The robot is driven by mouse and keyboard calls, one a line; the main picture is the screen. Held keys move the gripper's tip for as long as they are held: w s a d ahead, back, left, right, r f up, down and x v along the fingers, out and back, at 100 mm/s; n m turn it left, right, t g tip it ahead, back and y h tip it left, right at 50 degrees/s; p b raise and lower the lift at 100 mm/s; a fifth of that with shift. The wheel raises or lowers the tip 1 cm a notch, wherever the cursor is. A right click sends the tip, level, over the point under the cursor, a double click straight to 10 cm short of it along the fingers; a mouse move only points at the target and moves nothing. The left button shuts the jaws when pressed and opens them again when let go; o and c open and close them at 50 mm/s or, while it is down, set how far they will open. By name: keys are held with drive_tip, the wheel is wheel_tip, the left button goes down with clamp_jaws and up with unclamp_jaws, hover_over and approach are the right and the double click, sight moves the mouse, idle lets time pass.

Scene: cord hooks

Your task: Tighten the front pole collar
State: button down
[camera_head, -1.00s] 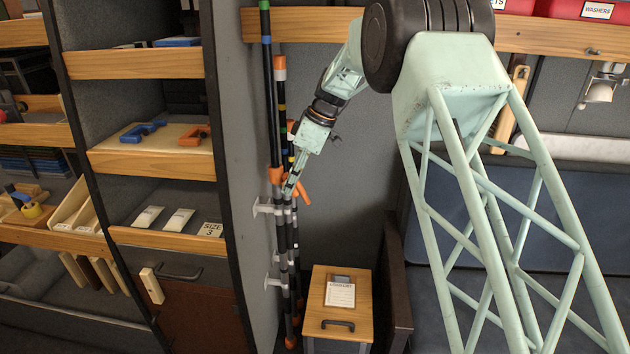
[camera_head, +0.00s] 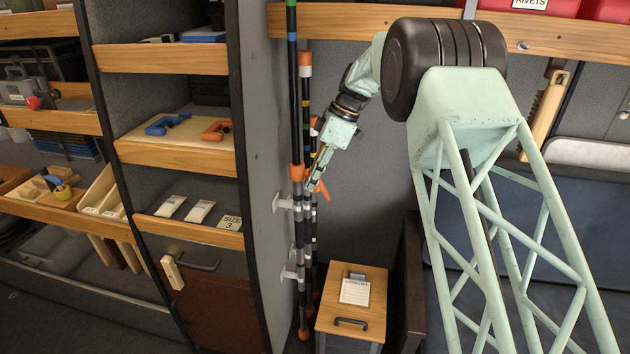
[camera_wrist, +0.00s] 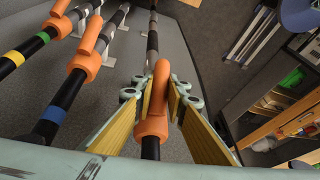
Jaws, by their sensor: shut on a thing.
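Several black poles with coloured bands stand upright against a grey panel. The front pole (camera_head: 294,110) has an orange collar (camera_head: 297,172) in the head view. My gripper (camera_head: 312,186) is at collar height, just right of that pole. In the wrist view an orange collar (camera_wrist: 152,127) sits around the nearest pole, with its lever (camera_wrist: 160,85) between the yellow-padded fingers of my gripper (camera_wrist: 172,92). The gripper is shut on this lever. Two neighbouring poles at left carry similar orange collars (camera_wrist: 86,65). The finger contact is hidden in the head view.
White brackets (camera_head: 288,204) hold the poles to the panel. A small wooden-topped cabinet (camera_head: 372,318) with a notepad stands at lower right of the poles. Shelves (camera_head: 180,145) with clamps are at left. A wooden rail (camera_head: 360,18) crosses above.

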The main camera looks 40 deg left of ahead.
drive_tip(key=c, duration=2.6)
unclamp_jaws()
drive_tip(key=shift+o, duration=0.2)
drive_tip(key=shift+w+r, duration=0.1)
drive_tip(key=shift+w+d+r, duration=0.1)
drive_tip(key=shift+w+r, duration=0.05)
drive_tip(key=shift+r, duration=0.2)
drive_tip(key=shift+w+d+r, duration=0.25)
drive_tip(key=shift+w+r, duration=0.05)
drive_tip(key=shift+r, duration=0.2)
drive_tip(key=shift+w+d+r, duration=0.2)
drive_tip(key=shift+w+r, duration=0.1)
drive_tip(key=shift+r, duration=0.15)
drive_tip(key=w+d, duration=0.6)
drive_tip(key=w, duration=0.3)
drive_tip(key=shift+d, duration=0.25)
drive_tip(key=shift+w, duration=0.1)
